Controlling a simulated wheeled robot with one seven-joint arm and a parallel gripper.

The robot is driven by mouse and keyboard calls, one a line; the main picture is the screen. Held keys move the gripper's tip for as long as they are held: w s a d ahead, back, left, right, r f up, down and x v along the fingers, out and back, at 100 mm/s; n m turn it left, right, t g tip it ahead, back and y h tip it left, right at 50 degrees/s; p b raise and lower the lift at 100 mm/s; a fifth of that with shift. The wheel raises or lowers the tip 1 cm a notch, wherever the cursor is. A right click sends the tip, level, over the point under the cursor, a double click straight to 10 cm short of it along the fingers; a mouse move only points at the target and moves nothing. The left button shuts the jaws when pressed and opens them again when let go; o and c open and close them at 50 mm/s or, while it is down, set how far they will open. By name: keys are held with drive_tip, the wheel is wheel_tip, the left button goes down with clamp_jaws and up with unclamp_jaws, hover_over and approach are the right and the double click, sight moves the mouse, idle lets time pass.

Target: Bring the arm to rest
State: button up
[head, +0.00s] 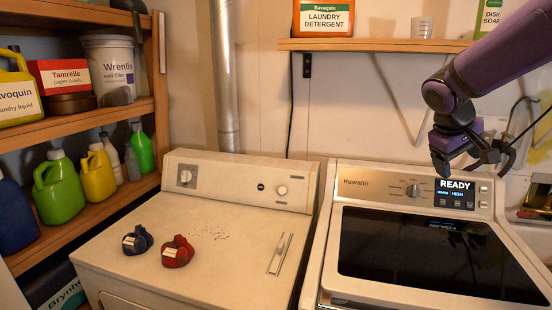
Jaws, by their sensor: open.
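My arm (503,50) reaches in from the upper right corner, purple with dark joints. Its wrist bends downward over the right-hand machine's back panel. My gripper (474,166) is open and hangs in front of the lit READY display area, above the dark lid. I see nothing between its fingers, and it appears clear of the machine, though the exact gap is hard to tell.
A washer (335,235) with a dark glass lid stands below the gripper. A white dryer (225,250) at left carries a blue item (138,241) and a red item (178,251). A wall shelf (380,45) holds detergent. Wooden shelves (85,217) with bottles stand at far left.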

drive_tip(key=s+a+m+t+y, duration=0.1)
drive_tip(key=s+a, duration=0.3)
drive_tip(key=s, duration=0.8)
drive_tip(key=s+a+r+m+t+y, duration=0.1)
drive_tip(key=s+a+y, duration=0.3)
drive_tip(key=s, duration=0.9)
drive_tip(key=shift+a+t+y, duration=0.3)
drive_tip(key=shift+a, duration=0.4)
drive_tip(key=shift+d, duration=0.1)
